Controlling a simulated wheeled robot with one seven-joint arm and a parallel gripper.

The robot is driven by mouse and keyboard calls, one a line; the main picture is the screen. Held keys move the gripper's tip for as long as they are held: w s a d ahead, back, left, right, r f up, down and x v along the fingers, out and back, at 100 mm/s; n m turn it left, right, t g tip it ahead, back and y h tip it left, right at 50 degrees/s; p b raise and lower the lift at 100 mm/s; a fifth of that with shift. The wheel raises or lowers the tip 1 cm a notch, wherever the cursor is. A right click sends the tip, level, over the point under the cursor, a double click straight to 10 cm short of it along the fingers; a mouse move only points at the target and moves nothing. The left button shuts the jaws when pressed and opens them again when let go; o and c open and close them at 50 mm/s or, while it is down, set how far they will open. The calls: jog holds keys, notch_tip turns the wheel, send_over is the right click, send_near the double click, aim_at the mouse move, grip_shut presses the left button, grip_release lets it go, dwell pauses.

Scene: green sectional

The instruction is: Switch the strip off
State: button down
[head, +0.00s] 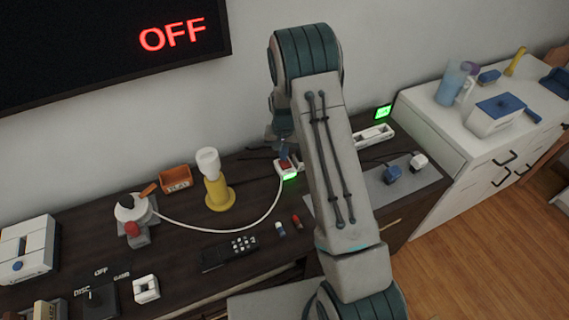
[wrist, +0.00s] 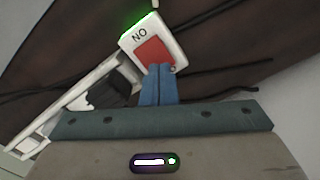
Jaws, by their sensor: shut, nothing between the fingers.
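The white power strip (head: 378,134) lies on the dark cabinet top, partly hidden behind my arm. Its near end carries a red switch (head: 286,165) and a green glow along the edge. In the wrist view the red switch (wrist: 154,52) sits in a white housing (wrist: 126,44), whose lettering appears as "NO" in that picture. My gripper (head: 284,154) is above that end. In the wrist view its blue fingers (wrist: 160,72) are together and empty, their tips overlapping the switch's lower edge. I cannot tell whether they touch it.
A white cord runs from the strip to a white device (head: 132,208) at left. A yellow-based lamp (head: 216,184), an orange box (head: 176,178) and a black remote (head: 230,253) stand nearby. A green-lit display (head: 383,112) stands behind the strip. The wall screen (head: 110,45) reads "OFF".

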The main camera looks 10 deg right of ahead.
jog(key=shift+f+b, duration=0.4)
jog(key=shift+f, duration=0.15)
jog(key=shift+r, duration=0.1)
jog(key=shift+r+p, duration=1.7)
jog(key=shift+r, duration=1.75)
